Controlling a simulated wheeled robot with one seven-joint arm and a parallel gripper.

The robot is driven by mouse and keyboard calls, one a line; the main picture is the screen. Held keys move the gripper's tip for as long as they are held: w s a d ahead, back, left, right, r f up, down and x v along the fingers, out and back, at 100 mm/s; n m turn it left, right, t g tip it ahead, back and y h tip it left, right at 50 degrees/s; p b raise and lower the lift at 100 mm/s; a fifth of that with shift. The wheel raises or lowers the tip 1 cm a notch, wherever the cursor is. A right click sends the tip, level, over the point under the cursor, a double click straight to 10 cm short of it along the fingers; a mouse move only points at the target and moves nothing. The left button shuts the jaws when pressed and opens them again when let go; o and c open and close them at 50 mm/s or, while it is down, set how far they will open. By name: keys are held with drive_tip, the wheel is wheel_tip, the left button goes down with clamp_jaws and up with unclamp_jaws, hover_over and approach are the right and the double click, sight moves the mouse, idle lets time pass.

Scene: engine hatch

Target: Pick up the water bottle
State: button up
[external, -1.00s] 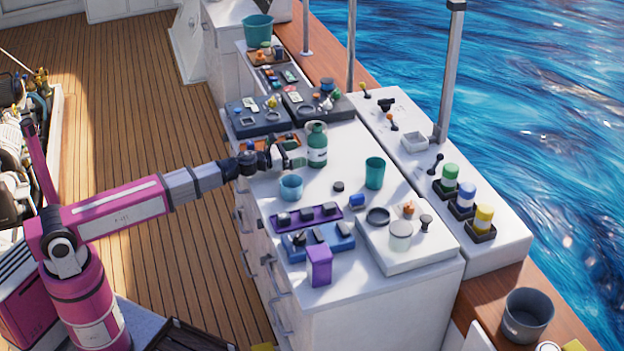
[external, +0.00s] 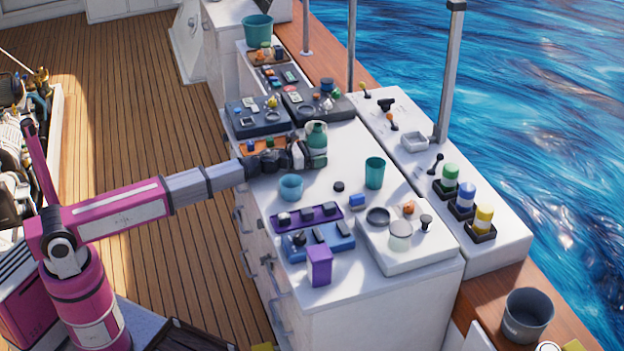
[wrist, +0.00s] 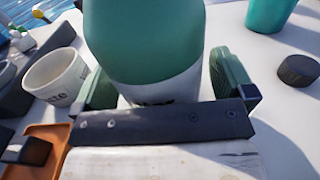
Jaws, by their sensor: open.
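The water bottle (external: 317,139) is green with a pale band and stands upright on the white counter. In the wrist view the bottle (wrist: 145,40) fills the upper middle. My gripper (external: 308,153) reaches it from the left in the external view. In the wrist view my gripper (wrist: 165,88) is open, with one green finger on each side of the bottle's lower part. A gap shows on the right between bottle and finger; whether the left finger touches cannot be told. The bottle's base is hidden behind the dark gripper bar.
A white cup (wrist: 55,77) stands close left of the bottle, by an orange tray (wrist: 38,145). A dark round cap (wrist: 298,70) and a teal cup (external: 375,172) are to the right. A light-blue cup (external: 291,187) stands nearer the front. Counter between them is clear.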

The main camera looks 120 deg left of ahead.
drive_tip(key=c, duration=1.1)
drive_tip(key=shift+c, duration=0.2)
drive_tip(key=shift+r, duration=0.25)
